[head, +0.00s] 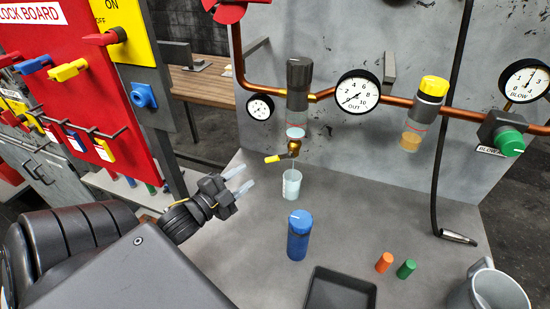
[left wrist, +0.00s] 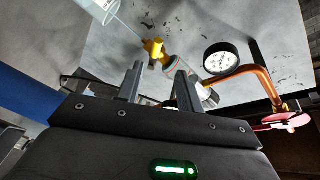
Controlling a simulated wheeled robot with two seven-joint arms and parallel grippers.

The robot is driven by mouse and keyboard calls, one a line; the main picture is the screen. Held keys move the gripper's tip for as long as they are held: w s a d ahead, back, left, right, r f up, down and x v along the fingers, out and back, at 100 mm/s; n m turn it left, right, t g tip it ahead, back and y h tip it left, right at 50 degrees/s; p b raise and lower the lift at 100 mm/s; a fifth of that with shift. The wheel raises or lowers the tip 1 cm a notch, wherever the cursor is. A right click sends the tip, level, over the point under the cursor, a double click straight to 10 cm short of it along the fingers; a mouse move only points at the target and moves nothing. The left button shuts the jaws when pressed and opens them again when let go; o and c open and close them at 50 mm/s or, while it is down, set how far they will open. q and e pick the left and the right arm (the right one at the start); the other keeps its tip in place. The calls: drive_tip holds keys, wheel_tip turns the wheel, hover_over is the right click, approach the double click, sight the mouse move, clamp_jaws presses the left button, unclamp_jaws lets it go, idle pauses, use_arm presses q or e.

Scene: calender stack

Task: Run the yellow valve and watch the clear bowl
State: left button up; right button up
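The yellow valve (head: 273,159) is a small lever on a brass fitting below the dark-topped filter (head: 298,85) in the head view. The clear bowl (head: 296,130) is the filter's lower part and holds some pale liquid. A thin stream runs from the brass outlet into a clear cup (head: 291,186) standing on the bench. My left gripper (head: 249,176) is open and empty, left of the cup and apart from the valve. In the left wrist view the yellow valve (left wrist: 153,47) shows beyond the two spread fingers (left wrist: 158,83). My right gripper is not in view.
A blue bottle (head: 299,237) stands in front of the cup. A black tray (head: 340,290), orange cap (head: 384,262), green cap (head: 406,269) and grey mug (head: 488,290) stand further right. The red lock board (head: 95,95) rises at left. Bench around the cup's left is clear.

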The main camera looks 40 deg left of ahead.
sight(272, 161)
use_arm(q)
drive_tip(key=w+p, duration=0.1)
drive_tip(key=w, duration=0.2)
drive_tip(key=w+d, duration=0.1)
drive_tip(key=w, duration=0.3)
drive_tip(key=w+p, duration=0.1)
drive_tip(key=w, duration=0.2)
drive_tip(key=shift+w+d+r+p, duration=0.1)
drive_tip(key=shift+w+d+p, duration=0.2)
drive_tip(key=shift+w, duration=0.1)
drive_tip(key=shift+w+d, duration=0.1)
drive_tip(key=shift+w, duration=0.4)
clamp_jaws()
